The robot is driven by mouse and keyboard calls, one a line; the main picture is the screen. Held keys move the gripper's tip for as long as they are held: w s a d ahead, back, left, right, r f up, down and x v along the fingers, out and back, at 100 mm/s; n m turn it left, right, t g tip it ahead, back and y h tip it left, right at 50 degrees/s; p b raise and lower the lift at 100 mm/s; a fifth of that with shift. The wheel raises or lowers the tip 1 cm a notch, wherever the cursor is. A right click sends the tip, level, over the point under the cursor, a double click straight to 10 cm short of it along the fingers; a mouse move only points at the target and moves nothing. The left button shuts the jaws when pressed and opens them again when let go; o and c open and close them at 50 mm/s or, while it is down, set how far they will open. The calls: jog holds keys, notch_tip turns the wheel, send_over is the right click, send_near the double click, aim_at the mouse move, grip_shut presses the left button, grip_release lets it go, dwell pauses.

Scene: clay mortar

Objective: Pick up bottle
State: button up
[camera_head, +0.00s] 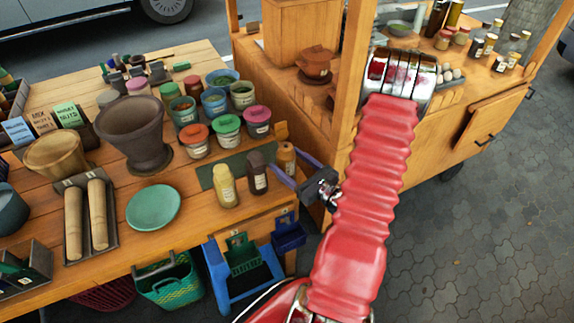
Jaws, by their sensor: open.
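Three small labelled bottles stand upright in a row near the right front corner of the wooden table: a yellow bottle (225,187), a dark brown bottle (257,174) and an amber bottle (286,158). The task does not say which bottle is meant. My gripper (285,160) has two purple fingers, spread open and pointing left toward the amber bottle. In the picture one finger lies in front of the amber bottle and the other behind it. I cannot tell whether either touches it. My red arm hides part of the cart behind.
A wooden cart (430,135) stands behind my arm. A blue stool (240,270) is below the table edge. Paving at right is clear.

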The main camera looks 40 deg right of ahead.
aim_at(279, 152)
jog(key=shift+w, duration=0.1)
jog(key=shift+w+d+r, duration=0.1)
jog(key=shift+w+d, duration=0.05)
jog(key=shift+w, duration=2.35)
jog(key=shift+c, duration=0.7)
jog(key=c, duration=1.1)
